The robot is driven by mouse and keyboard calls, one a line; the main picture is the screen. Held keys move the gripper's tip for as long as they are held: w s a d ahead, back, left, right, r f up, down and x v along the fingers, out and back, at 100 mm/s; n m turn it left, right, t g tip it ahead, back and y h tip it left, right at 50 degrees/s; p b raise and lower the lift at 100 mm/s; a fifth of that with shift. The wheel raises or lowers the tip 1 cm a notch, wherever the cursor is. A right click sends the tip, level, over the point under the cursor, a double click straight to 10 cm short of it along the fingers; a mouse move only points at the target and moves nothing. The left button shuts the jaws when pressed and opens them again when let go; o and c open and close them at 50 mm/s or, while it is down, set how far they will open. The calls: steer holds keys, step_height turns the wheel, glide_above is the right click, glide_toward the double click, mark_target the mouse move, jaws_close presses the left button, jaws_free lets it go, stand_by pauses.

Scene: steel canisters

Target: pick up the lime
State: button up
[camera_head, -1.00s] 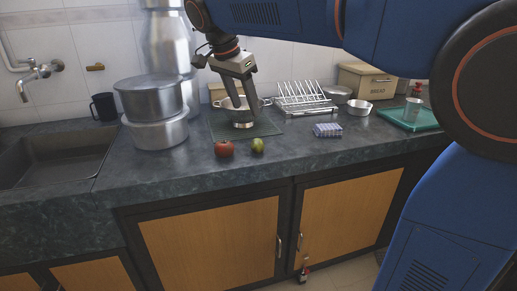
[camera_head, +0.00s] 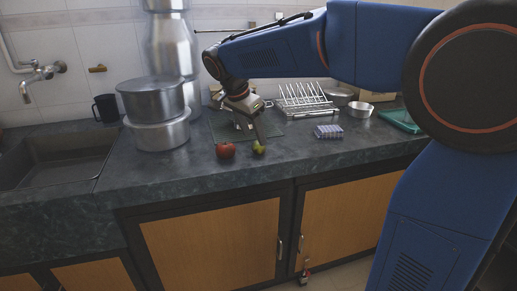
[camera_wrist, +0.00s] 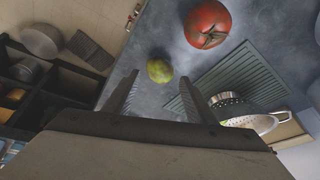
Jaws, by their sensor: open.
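The lime (camera_head: 259,148) is small and green. It lies on the dark stone counter near its front edge, to the right of a red tomato (camera_head: 225,151). My gripper (camera_head: 248,138) is over the counter just behind the lime, with one finger reaching down close to it. In the wrist view the lime (camera_wrist: 160,70) sits beyond the fingertips and roughly between their lines. My gripper (camera_wrist: 160,90) is open there, with nothing between its fingers. I cannot tell whether a finger touches the lime.
The tomato (camera_wrist: 208,24) lies close by the lime. A green ribbed mat (camera_wrist: 240,80) and a steel colander (camera_wrist: 240,112) are behind. Stacked pots (camera_head: 158,115) stand left; a small patterned box (camera_head: 328,131) and a dish rack (camera_head: 303,98) stand right.

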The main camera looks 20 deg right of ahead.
mark_target(256, 144)
steer(key=shift+x, duration=2.7)
steer(key=shift+a, duration=0.1)
steer(key=c, duration=0.8)
step_height(256, 144, up, 10)
